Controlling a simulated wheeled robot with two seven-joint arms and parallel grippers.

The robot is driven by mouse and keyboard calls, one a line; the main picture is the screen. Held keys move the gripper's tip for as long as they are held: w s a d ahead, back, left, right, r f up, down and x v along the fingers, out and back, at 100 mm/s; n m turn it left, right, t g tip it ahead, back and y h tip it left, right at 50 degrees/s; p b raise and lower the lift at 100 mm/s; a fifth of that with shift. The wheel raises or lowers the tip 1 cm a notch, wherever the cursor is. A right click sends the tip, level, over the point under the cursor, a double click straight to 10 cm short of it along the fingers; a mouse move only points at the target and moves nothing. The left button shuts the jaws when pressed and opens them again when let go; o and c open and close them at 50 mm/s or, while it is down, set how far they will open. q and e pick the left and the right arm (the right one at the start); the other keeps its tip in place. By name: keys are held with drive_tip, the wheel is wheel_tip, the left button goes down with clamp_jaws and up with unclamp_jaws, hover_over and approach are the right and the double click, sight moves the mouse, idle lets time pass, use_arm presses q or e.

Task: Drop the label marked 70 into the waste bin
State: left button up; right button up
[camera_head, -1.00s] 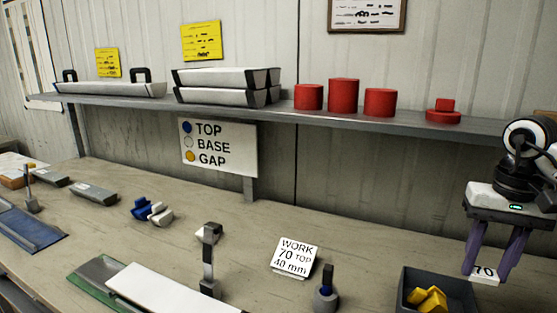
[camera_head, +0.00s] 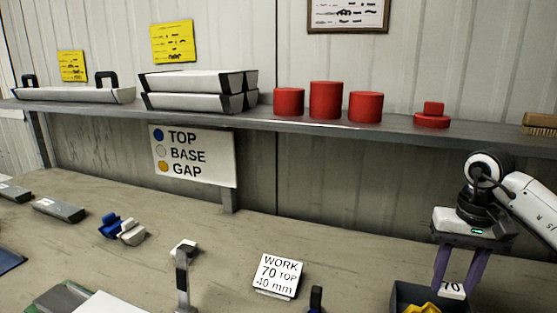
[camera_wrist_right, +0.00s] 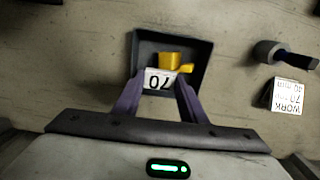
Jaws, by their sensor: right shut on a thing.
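The label marked 70 (camera_head: 452,289) is a small white plate with black print. My right gripper (camera_head: 456,284), with purple fingers, is shut on it. In the right wrist view the label (camera_wrist_right: 160,79) lies between the fingertips, over a dark grey open-topped bin (camera_wrist_right: 201,58). The bin also shows at the lower right of the head view (camera_head: 398,294), cut off by the frame edge. Yellow pieces (camera_wrist_right: 170,59) lie inside it. The label's exact height over the bin is hard to tell. My left gripper is not in view.
A white WORK 70 TOP 40 mm card (camera_head: 277,276) stands left of the bin, near a dark-handled tool (camera_wrist_right: 270,50). A shelf (camera_head: 390,131) with red cylinders (camera_head: 326,100) runs behind. Bench between card and back wall is clear.

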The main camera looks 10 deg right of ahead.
drive_tip(key=o, duration=1.4)
drive_tip(key=shift+c, duration=0.2)
wheel_tip(320, 180, up, 10)
drive_tip(key=shift+r, duration=0.1)
